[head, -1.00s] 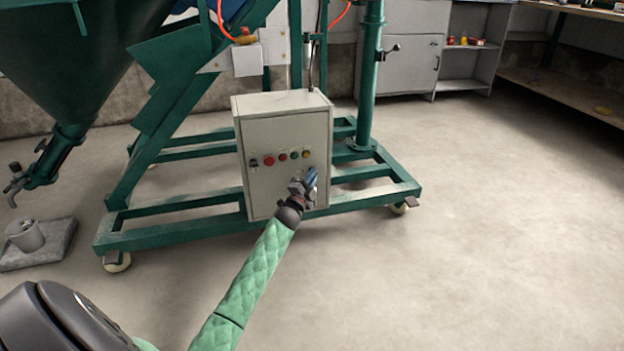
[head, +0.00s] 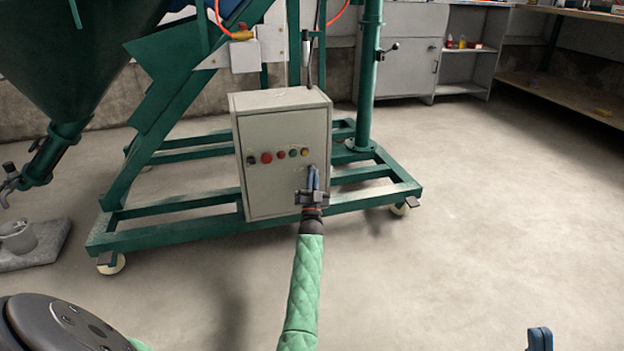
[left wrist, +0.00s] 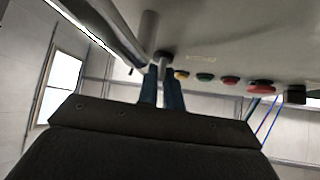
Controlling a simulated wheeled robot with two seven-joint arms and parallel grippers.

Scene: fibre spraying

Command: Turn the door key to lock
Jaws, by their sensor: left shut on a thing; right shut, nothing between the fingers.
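The pale grey control box (head: 284,188) stands on the green frame, its front door shut. My left gripper (head: 313,178) is at the right part of the door, below the row of buttons. In the left wrist view, its two blue fingers (left wrist: 163,84) are shut on the key (left wrist: 162,66), a small grey piece close to the door face. The key is mostly hidden by the fingers, so its turn angle cannot be told. Of my right gripper (head: 540,339), only a blue fingertip part shows at the bottom right of the head view, away from the box and shut on nothing.
Red, green and yellow buttons (head: 280,155) and a black switch line the door above my left gripper. Green frame rails (head: 165,235) on castors surround the box. A hopper (head: 70,60) hangs at the left. The floor (head: 480,210) at the right is clear.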

